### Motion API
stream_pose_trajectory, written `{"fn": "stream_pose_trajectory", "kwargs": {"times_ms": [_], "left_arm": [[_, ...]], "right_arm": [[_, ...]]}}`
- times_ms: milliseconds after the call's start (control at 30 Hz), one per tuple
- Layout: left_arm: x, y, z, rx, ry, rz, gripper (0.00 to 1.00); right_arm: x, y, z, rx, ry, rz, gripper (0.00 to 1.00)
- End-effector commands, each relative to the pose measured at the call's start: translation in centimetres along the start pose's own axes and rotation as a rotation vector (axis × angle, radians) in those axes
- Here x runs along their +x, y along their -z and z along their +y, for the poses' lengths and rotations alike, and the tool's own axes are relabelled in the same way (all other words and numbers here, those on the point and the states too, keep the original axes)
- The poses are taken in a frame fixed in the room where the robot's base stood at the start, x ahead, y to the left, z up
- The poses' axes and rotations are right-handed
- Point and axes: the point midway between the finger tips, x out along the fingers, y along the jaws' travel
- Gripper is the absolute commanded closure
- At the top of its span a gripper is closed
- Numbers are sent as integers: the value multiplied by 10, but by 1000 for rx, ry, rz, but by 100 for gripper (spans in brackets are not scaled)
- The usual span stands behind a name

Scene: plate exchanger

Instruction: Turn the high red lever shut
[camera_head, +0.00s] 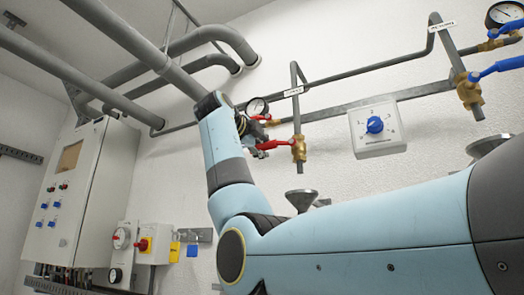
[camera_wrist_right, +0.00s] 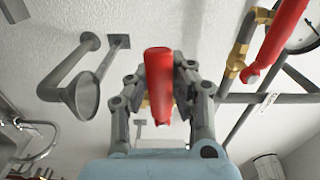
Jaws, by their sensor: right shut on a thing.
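Two red levers sit on brass valves by the labelled grey pipe in the head view. The upper red lever (camera_head: 273,122) is small and near a gauge; it also shows in the wrist view (camera_wrist_right: 277,38). The lower red lever (camera_head: 280,144) points left from its brass valve. My right gripper (camera_head: 258,136) is beside these valves. In the right wrist view, the gripper (camera_wrist_right: 160,100) is shut on a red lever (camera_wrist_right: 158,70) standing between its fingers; it appears to be the lower one. The valve behind it is mostly hidden. My left gripper is out of view.
A funnel (camera_head: 301,200) is below the valves and shows in the wrist view (camera_wrist_right: 82,96). A gauge (camera_head: 257,106) is close to my gripper. A dial box (camera_head: 376,128) and blue levers (camera_head: 497,68) are to the right. A control cabinet (camera_head: 82,190) stands left.

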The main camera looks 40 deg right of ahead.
Motion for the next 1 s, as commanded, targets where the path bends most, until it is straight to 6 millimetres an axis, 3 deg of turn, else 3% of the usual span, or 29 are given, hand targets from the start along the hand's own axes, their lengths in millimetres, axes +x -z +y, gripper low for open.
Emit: {"fn": "stream_pose_trajectory", "kwargs": {"times_ms": [700,733,900,1000], "left_arm": [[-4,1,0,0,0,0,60],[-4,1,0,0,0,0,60],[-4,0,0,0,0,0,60],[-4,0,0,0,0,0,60]], "right_arm": [[0,0,-5,80,-3,-1,100],[0,0,-5,80,-3,-1,77],[0,0,-5,77,-2,-1,55],[0,0,-5,77,-2,0,53]]}}
